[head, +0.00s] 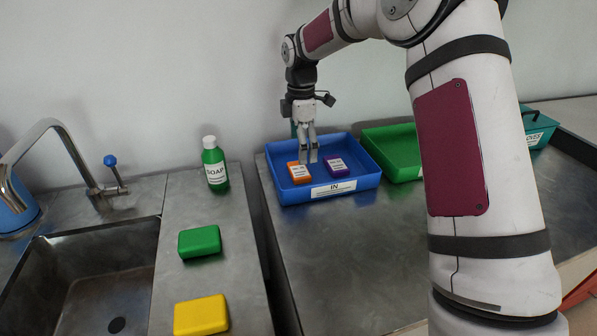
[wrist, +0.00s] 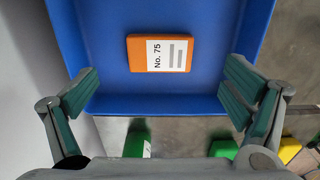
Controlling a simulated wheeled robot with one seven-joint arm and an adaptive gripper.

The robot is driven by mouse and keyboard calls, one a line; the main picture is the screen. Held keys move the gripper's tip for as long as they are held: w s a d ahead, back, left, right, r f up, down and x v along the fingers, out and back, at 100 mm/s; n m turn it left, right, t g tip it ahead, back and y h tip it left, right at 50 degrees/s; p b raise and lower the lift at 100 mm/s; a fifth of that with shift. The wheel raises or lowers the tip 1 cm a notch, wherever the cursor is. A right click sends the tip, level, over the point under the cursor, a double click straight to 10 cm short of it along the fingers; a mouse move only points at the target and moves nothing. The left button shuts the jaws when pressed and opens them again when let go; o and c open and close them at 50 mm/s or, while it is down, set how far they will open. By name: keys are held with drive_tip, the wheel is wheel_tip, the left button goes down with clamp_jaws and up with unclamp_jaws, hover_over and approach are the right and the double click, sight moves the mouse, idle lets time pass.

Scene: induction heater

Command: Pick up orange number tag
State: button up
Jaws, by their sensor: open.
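The orange number tag (head: 299,172) lies flat in the left part of the blue IN tray (head: 345,187). In the wrist view the orange tag (wrist: 160,53) shows a white label reading "No. 75". It lies on the tray floor, ahead of and roughly between my fingers. My gripper (head: 308,158) is above the tray, pointing down, close to the orange tag in the head view. In the wrist view my gripper (wrist: 165,95) has its fingers spread wide with nothing between them. A purple tag (head: 336,167) lies in the same tray to the right.
A green tray (head: 392,160) stands to the right of the blue tray, partly hidden by my arm. A soap bottle (head: 214,165), a green block (head: 199,241) and a yellow block (head: 201,315) stand left, beside the sink (head: 100,285). The tray walls surround the tags.

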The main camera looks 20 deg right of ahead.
sight(299, 169)
drive_tip(key=shift+a+f+p, duration=0.15)
drive_tip(key=shift+f, duration=1.5)
drive_tip(key=shift+a+f+p, duration=0.15)
drive_tip(key=shift+f, duration=1.45)
drive_tip(key=c, duration=1)
